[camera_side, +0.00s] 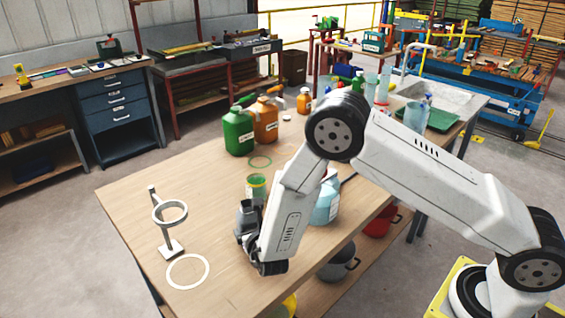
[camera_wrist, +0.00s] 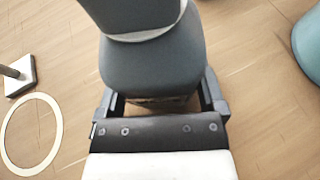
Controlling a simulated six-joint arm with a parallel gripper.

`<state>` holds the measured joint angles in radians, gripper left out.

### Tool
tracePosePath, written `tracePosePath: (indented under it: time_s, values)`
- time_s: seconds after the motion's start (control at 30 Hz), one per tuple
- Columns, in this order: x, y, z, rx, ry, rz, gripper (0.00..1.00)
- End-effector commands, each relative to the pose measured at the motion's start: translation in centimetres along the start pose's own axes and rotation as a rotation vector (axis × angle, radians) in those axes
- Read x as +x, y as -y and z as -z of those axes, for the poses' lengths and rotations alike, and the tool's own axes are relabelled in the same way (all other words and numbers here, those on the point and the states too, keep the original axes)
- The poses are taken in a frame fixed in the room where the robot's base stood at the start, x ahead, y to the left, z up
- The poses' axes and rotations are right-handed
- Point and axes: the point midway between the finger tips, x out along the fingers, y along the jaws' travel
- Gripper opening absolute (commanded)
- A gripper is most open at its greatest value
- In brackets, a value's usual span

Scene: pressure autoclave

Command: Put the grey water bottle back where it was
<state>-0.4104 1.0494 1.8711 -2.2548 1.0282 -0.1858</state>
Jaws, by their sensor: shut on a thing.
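The grey water bottle (camera_wrist: 152,65) fills the middle of the wrist view, with a pale band near its top. My gripper (camera_wrist: 160,108) is shut on it, one jaw at each side. In the side view the grey bottle (camera_side: 246,213) shows partly beside my gripper (camera_side: 247,242), near the table's front. I cannot tell whether its base touches the table. A white ring mark (camera_side: 168,273) lies on the table to the left of the gripper. It also shows at the left in the wrist view (camera_wrist: 59,130), with nothing on it.
A ring stand (camera_side: 169,213) stands behind the white mark. A green container (camera_side: 257,187) and a light blue bottle (camera_side: 327,205) are close to the gripper.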

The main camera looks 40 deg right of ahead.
Motion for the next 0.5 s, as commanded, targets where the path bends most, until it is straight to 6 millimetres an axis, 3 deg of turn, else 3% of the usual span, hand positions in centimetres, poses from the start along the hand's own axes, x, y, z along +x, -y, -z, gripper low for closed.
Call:
tracePosePath:
  time_s: [0.4,0.43,0.5]
  values:
    - [0.14,-0.03,0.27,0.0,0.002,0.0,0.04]
    - [0.14,-0.02,0.3,0.0,0.001,0.0,0.94]
    - [0.13,-0.02,0.28,0.0,0.001,0.0,1.0]
